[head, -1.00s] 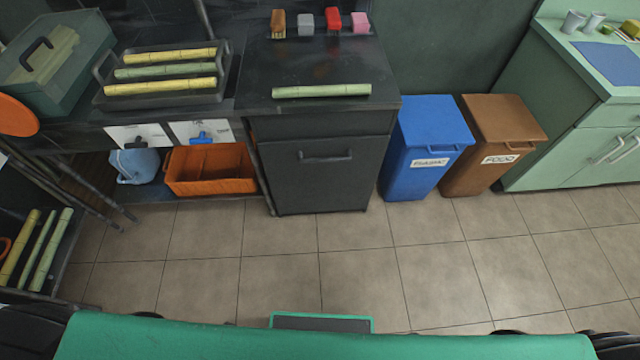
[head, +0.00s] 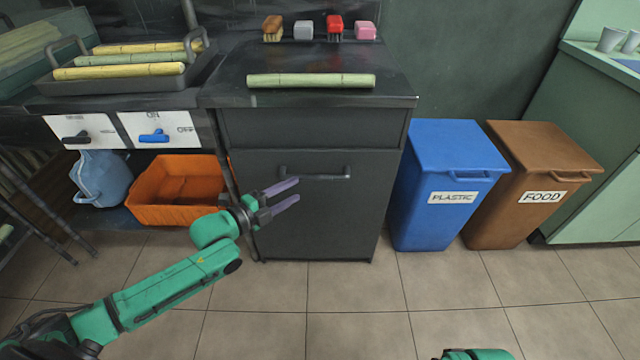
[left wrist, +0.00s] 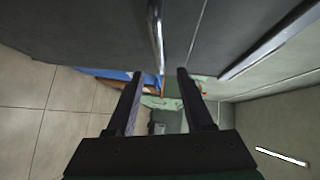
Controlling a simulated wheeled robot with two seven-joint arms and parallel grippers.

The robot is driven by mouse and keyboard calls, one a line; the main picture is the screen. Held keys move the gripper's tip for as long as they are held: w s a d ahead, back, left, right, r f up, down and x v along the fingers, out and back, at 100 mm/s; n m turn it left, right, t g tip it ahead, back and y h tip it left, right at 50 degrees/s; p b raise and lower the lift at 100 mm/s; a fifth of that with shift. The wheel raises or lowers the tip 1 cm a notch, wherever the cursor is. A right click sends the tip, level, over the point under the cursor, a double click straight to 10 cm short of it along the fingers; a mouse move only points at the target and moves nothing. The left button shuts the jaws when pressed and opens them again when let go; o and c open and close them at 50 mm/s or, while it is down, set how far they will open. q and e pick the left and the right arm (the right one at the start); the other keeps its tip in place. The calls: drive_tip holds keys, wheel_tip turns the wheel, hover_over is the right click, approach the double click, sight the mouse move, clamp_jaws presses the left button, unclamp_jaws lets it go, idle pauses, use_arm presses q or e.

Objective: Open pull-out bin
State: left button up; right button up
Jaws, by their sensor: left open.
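The pull-out bin (head: 322,225) is a dark grey cabinet front under the black counter, with a horizontal bar handle (head: 316,176) near its top. The front looks closed, flush with the cabinet. My left gripper (head: 290,192) is open and empty in front of the bin, at the left part of the handle and slightly below it in the head view. In the left wrist view its two fingers (left wrist: 158,88) point along the cabinet front, and the handle bar (left wrist: 156,35) shows just beyond and between the fingertips. I cannot tell whether they touch. My right gripper is not in view.
A blue plastic bin (head: 442,210) and a brown food bin (head: 530,205) stand to the right. An orange crate (head: 170,205) sits on the low shelf at left. A green cane piece (head: 312,81) lies on the counter. The floor in front is clear.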

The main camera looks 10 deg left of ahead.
sight(317, 178)
use_arm(q)
drive_tip(key=b+x, duration=0.2)
drive_tip(key=x, duration=0.7)
drive_tip(key=shift+w+d, duration=0.1)
drive_tip(key=shift+w, duration=0.05)
drive_tip(key=shift+w+d, duration=0.15)
drive_tip(key=shift+w, duration=0.1)
clamp_jaws()
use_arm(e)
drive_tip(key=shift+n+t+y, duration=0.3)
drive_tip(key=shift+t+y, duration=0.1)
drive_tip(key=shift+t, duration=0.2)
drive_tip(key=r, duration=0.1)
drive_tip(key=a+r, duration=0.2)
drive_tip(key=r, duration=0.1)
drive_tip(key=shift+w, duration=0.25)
use_arm(q)
drive_tip(key=shift+f, duration=0.1)
